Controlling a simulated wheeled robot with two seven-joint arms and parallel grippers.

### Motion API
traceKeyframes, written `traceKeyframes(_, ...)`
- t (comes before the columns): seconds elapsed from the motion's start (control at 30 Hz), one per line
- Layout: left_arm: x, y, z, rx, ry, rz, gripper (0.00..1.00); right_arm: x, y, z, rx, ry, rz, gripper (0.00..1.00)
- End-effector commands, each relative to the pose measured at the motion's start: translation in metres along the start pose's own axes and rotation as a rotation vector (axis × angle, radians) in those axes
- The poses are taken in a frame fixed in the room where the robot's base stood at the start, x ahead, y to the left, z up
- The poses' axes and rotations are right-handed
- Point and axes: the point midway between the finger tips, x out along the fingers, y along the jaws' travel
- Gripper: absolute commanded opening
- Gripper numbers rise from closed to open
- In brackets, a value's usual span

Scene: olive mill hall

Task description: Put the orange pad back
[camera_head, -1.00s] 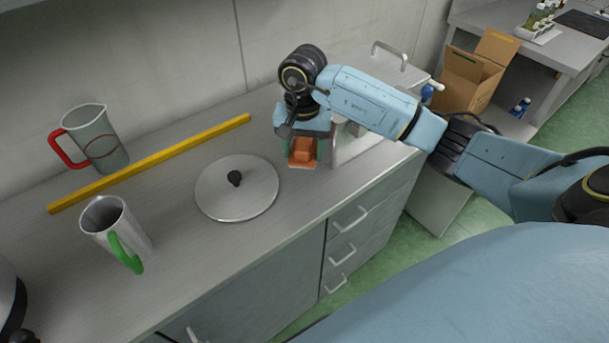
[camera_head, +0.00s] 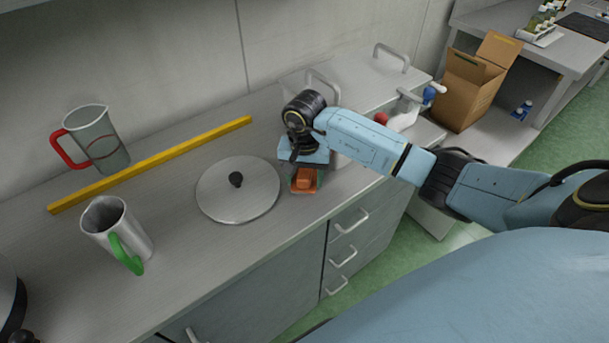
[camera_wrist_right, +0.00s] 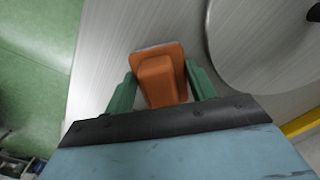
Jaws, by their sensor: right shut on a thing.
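The orange pad (camera_head: 305,180) is a small block with a raised grip and a thin greyish edge below. It is at the front of the counter, right of the round metal lid. My right gripper (camera_head: 304,185) points down and is shut on it. In the right wrist view, the pad (camera_wrist_right: 163,75) sits between the green fingers of the gripper (camera_wrist_right: 161,84), one on each side. I cannot tell whether its underside touches the counter. My left gripper is not in view.
The metal lid (camera_head: 257,205) lies close left of the gripper. A yellow bar (camera_head: 150,162), a red-handled jug (camera_head: 98,148) and a green-handled metal jug (camera_head: 122,240) are farther left. A spray bottle (camera_head: 404,113) and cardboard box (camera_head: 462,92) are at the right. The counter's front edge is near.

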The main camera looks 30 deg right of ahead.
Motion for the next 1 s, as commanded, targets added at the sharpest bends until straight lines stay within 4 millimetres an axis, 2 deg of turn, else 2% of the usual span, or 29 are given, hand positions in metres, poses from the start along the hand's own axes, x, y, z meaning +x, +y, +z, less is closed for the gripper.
traceKeyframes(0.03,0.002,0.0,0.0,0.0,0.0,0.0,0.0,0.002,0.0,0.0,0.0,0.0,0.0,0.58)
traceKeyframes(0.2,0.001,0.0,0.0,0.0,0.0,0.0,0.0,0.001,0.0,0.0,0.0,0.0,0.0,0.77)
traceKeyframes(0.57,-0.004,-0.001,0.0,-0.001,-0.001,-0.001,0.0,-0.004,0.0,0.0,0.0,0.0,-0.001,0.77)
traceKeyframes(0.67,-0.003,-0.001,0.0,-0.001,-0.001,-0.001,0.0,-0.018,0.0,-0.002,0.0,0.005,-0.002,0.77)
traceKeyframes(1.0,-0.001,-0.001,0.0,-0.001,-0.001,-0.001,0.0,-0.091,0.0,-0.002,-0.001,0.006,-0.003,0.77)
